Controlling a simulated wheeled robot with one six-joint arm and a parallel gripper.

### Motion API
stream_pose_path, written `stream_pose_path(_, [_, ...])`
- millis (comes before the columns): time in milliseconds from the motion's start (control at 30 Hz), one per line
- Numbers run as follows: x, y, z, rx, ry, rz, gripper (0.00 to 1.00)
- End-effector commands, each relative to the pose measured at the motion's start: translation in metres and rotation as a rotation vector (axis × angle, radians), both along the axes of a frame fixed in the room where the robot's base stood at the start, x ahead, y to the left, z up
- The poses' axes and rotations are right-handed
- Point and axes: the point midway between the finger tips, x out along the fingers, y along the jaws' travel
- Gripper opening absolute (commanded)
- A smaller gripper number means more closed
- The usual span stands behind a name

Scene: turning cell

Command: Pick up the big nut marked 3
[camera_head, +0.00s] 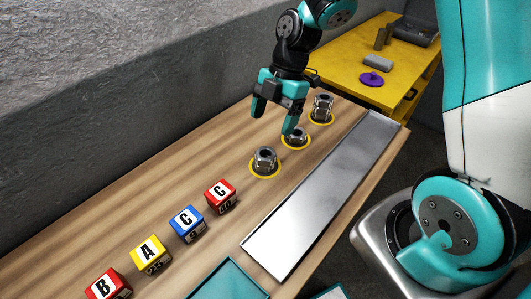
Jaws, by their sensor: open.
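Three big metal nuts stand in a row on the wooden table, each within a yellow ring. One nut (265,161) is nearest, a middle nut (297,136) is partly hidden by a finger of my gripper, and a far nut (321,108) looks taller. I cannot read a 3 on any of them. My gripper (272,124) is teal, open and empty. It points down over the table at the middle nut, with one finger in front of that nut and the other to its left. I cannot tell if it touches.
Lettered cubes, red (221,197), blue (187,224), yellow (151,255) and another red (108,287), line the table (120,232). A metal plate (325,195) lies along its right edge. A teal tray (230,281) is at front. A grey wall (120,70) borders the left; a yellow table (345,68) stands behind.

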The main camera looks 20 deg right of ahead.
Motion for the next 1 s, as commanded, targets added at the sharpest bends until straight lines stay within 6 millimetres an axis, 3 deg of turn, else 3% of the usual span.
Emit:
stream_pose_path(100, [-0.004, 0.007, -0.017, -0.001, 0.004, 0.000, 0.79])
stream_pose_path(367, [-0.009, 0.013, -0.035, 0.000, 0.005, 0.001, 0.79])
stream_pose_path(600, [-0.018, 0.023, -0.069, -0.001, 0.004, 0.001, 0.79])
stream_pose_path(900, [-0.018, 0.025, -0.077, -0.001, -0.001, -0.001, 0.79])
stream_pose_path(933, [-0.018, 0.025, -0.077, -0.001, -0.001, -0.001, 0.76])
stream_pose_path(1000, [-0.018, 0.025, -0.077, -0.001, -0.001, -0.001, 0.60])
